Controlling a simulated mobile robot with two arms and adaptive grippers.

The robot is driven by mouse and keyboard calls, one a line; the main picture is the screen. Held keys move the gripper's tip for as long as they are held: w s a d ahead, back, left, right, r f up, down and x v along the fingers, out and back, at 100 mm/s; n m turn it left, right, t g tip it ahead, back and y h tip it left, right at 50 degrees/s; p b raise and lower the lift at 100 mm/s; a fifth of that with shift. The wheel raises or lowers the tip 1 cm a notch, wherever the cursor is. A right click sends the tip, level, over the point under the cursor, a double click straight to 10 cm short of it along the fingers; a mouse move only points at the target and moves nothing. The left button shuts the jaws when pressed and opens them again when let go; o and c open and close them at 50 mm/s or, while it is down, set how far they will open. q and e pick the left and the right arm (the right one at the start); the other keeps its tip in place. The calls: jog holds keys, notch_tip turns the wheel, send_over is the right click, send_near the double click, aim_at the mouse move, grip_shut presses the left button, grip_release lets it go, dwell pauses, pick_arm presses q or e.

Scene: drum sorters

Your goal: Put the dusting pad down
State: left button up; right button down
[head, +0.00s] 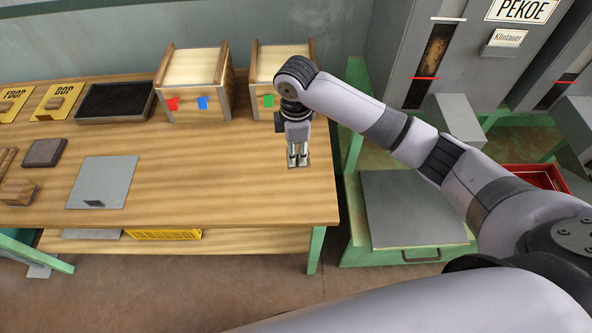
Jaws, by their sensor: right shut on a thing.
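My right gripper (298,160) points down over the right end of the wooden bench, close to its right edge. Its fingers are shut on a small, flat greyish thing, taken as the dusting pad (299,166). Only a thin part of the pad shows around the fingertips; the rest is hidden. I cannot tell whether it touches the bench top. My left gripper is not in view.
The wooden bench (225,185) has clear room left of the gripper. On it are a grey metal sheet (102,180), a dark block (45,152), a black tray (115,100) and two wooden boxes (193,100) with coloured tags. A green-framed stand (410,205) is right.

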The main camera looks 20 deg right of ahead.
notch_tip(320, 180, down, 6)
jog(key=shift+f, duration=0.25)
notch_tip(320, 180, down, 2)
jog(key=shift+f+p, duration=0.1)
jog(key=shift+p, duration=0.75)
jog(key=shift+f, duration=0.55)
jog(key=c, duration=1.3)
grip_release()
jog(key=shift+f+b, duration=0.3)
jog(key=shift+b, duration=0.25)
jog(key=r, duration=0.1)
jog(key=r+b, duration=0.1)
jog(key=r, duration=0.3)
jog(key=shift+w+b, duration=0.35)
jog(key=shift+w, duration=0.05)
notch_tip(320, 180, up, 13)
jog(key=shift+s+d+f+b, duration=0.1)
jog(key=shift+f+b, duration=0.05)
jog(key=shift+b, duration=0.5)
